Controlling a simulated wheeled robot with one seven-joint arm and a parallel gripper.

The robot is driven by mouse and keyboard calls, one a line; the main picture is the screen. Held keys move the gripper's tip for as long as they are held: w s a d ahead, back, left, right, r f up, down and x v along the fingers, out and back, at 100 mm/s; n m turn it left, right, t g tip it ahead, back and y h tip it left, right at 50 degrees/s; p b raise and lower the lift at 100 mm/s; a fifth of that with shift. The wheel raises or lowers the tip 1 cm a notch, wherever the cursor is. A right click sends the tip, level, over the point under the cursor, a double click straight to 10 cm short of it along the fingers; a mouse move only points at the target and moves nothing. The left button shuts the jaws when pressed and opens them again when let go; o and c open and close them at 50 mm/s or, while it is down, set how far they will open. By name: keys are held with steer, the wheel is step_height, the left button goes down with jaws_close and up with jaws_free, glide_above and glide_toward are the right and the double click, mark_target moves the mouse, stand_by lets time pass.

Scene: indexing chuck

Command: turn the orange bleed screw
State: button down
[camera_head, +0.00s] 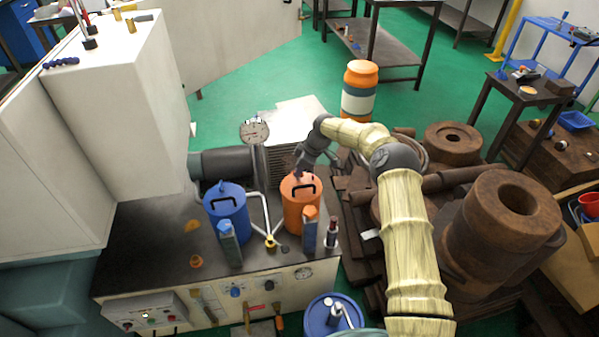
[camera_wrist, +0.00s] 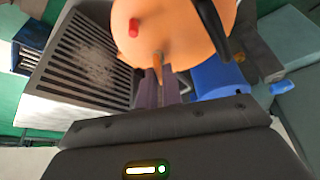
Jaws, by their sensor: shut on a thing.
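The orange canister (camera_head: 299,212) stands on the dark bench top, with a black handle on its lid. In the wrist view its orange top (camera_wrist: 185,30) fills the upper middle. A small orange-brown screw (camera_wrist: 157,62) stands out from it, and I take this as the bleed screw. My gripper (camera_head: 299,173) reaches to the back edge of the lid. In the wrist view my gripper's (camera_wrist: 160,76) two purple fingers are shut on the screw, one on each side. The screw's far end is hidden between the fingers. In the head view the screw is too small to tell.
A red peg (camera_wrist: 134,27) sits close to the screw. A blue canister (camera_head: 226,212) stands left of the orange one, with pipes between them. A dial gauge (camera_head: 255,131) and a grated box (camera_head: 292,122) are behind. Rusty castings (camera_head: 500,225) crowd the right.

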stand_by(0.4)
steer(key=c, duration=1.6)
jaws_free()
steer(key=shift+o, duration=0.2)
steer(key=v, duration=1.7)
steer(key=shift+r+b, duration=0.25)
steer(key=shift+b, duration=0.05)
steer(key=shift+w, duration=0.1)
